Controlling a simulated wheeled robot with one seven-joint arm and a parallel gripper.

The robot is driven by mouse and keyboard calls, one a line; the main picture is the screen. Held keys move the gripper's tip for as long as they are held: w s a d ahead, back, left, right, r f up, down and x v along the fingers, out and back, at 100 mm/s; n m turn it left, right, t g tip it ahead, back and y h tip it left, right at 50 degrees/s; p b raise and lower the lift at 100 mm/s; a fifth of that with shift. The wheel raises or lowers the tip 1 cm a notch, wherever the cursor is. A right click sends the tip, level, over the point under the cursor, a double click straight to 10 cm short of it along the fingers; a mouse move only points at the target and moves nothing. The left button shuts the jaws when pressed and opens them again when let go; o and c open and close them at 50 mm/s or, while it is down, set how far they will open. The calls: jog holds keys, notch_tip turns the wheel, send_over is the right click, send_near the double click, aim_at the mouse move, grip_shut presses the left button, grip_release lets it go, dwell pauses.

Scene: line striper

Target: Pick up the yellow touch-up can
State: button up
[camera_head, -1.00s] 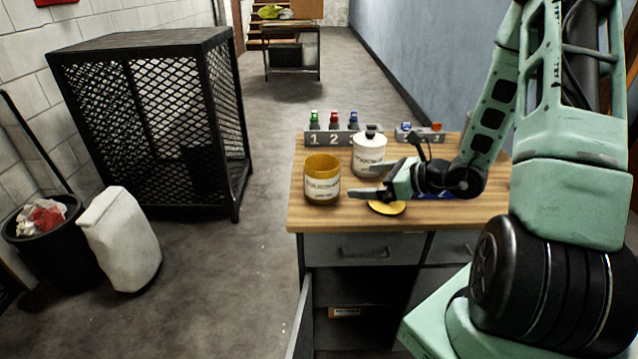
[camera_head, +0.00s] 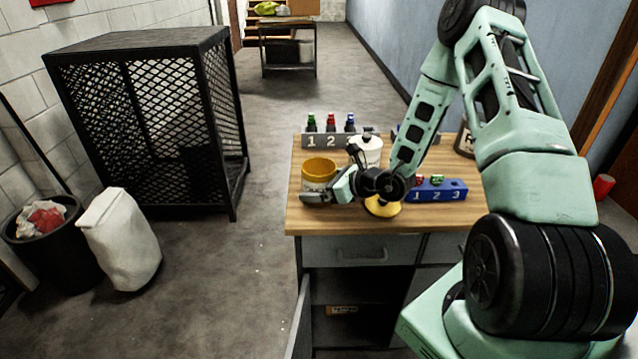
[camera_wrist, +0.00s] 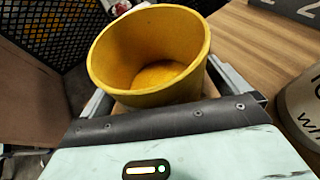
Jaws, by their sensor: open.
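The yellow touch-up can (camera_head: 319,168) stands upright on the wooden workbench near its left edge, with an open top and a pale label. In the wrist view the can (camera_wrist: 150,55) sits between the two fingers, and I see into its yellow inside. My gripper (camera_head: 322,196) is open, low over the bench, with its fingers on either side of the can. The can's lower part is hidden by the gripper. I cannot tell whether either finger touches it.
A white can with a dark knob (camera_head: 367,150) stands close right of the yellow can. A numbered grey rack (camera_head: 328,140) with bottles is behind. A blue numbered rack (camera_head: 448,190) and a yellow disc (camera_head: 383,207) are to the right. A mesh cage (camera_head: 150,120) stands left of the bench.

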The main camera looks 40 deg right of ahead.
jog(key=shift+w, duration=0.1)
jog(key=c, duration=1.3)
jog(key=shift+o, duration=0.2)
jog(key=shift+r, duration=0.15)
